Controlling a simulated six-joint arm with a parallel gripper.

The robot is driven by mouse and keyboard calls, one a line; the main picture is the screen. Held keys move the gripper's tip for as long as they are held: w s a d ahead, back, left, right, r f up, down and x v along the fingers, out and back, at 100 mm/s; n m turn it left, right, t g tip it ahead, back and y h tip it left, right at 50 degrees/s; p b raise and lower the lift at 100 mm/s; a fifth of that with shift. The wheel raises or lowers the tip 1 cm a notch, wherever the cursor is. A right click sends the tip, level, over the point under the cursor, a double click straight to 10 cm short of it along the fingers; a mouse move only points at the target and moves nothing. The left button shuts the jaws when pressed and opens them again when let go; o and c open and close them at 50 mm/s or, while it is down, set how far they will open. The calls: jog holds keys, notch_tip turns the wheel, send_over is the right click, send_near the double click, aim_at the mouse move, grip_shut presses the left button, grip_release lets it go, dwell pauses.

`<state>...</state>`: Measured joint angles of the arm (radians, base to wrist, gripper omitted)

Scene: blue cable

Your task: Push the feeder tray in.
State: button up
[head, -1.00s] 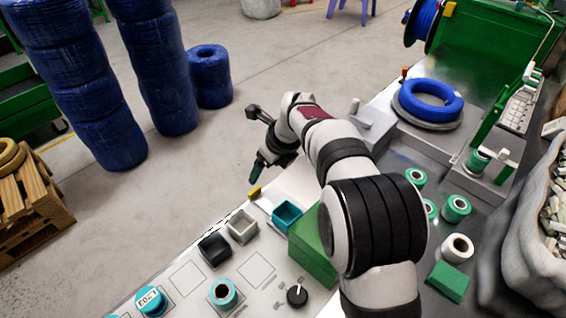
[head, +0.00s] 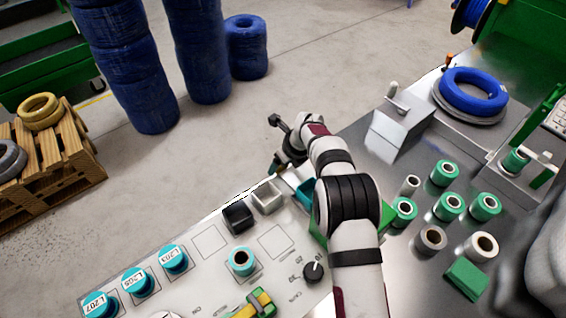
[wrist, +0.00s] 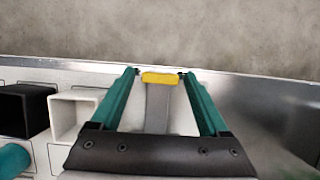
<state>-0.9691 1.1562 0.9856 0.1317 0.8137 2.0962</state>
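In the wrist view, a grey strip with a yellow end tab (wrist: 160,78) lies at the panel's outer edge; it looks like the feeder tray and its handle. My gripper (wrist: 161,72) is open, with one teal finger on each side of the tab. Both fingers look apart from it, and nothing is held. I cannot tell the height gap. In the head view my gripper (head: 276,165) is over the far edge of the panel, and my arm hides most of the tray.
Several green-and-white spools stand to the right. A blue cable coil (head: 473,90) lies at upper right.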

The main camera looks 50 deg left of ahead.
aim_at(305, 183)
grip_shut()
jog(key=d, duration=0.8)
jog(key=shift+d, duration=0.35)
jog(key=shift+o, duration=1)
grip_release()
jog(key=shift+r, duration=0.1)
jog(key=v, duration=1.5)
jog(key=shift+r, duration=0.35)
